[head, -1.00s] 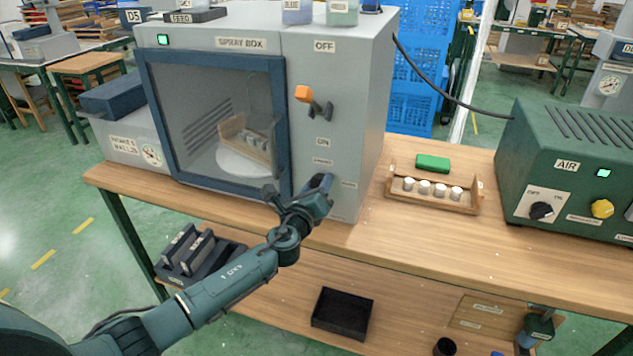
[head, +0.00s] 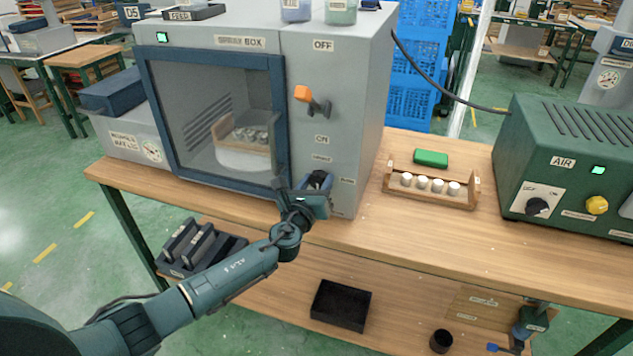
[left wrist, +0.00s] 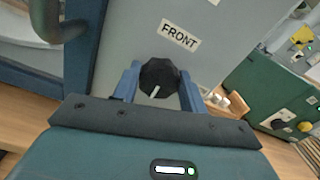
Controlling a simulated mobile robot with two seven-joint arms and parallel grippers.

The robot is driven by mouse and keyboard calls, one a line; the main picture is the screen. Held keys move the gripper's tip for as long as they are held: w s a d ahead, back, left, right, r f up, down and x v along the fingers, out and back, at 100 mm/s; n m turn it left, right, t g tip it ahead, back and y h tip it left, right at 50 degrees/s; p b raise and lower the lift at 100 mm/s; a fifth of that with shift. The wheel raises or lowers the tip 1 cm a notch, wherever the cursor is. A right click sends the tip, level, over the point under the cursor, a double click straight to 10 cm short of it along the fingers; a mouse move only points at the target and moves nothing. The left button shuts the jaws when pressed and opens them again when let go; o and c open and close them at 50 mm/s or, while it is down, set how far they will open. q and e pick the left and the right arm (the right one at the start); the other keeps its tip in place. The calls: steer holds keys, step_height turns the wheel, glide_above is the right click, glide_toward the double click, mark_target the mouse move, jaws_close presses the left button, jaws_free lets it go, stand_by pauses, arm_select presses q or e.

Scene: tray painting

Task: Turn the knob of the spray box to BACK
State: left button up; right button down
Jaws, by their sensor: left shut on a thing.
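The grey spray box (head: 362,120) stands on the bench with its blue-framed door (head: 283,110) shut. Its black knob (left wrist: 158,77) sits low on the front panel; in the left wrist view a FRONT label (left wrist: 180,35) is above it. The knob's white mark points down and slightly left in that tilted view. My left gripper (head: 318,183) is at the lower right of the box front. In the left wrist view its blue fingers (left wrist: 158,84) are shut on the knob, one on each side. The BACK label cannot be made out. My right gripper is out of view.
An orange-tipped lever (head: 303,93) sits above, between OFF and ON labels. To the right are a wooden rack (head: 432,197) of white pieces, a green block (head: 431,158) and the green AIR unit (head: 560,150). Bare bench top (head: 400,235) lies in front of the rack.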

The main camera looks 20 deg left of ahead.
arm_select(q)
steer(key=o, duration=1)
steer(key=shift+c, duration=0.2)
steer(key=s, duration=1.3)
steer(key=shift+a, duration=0.25)
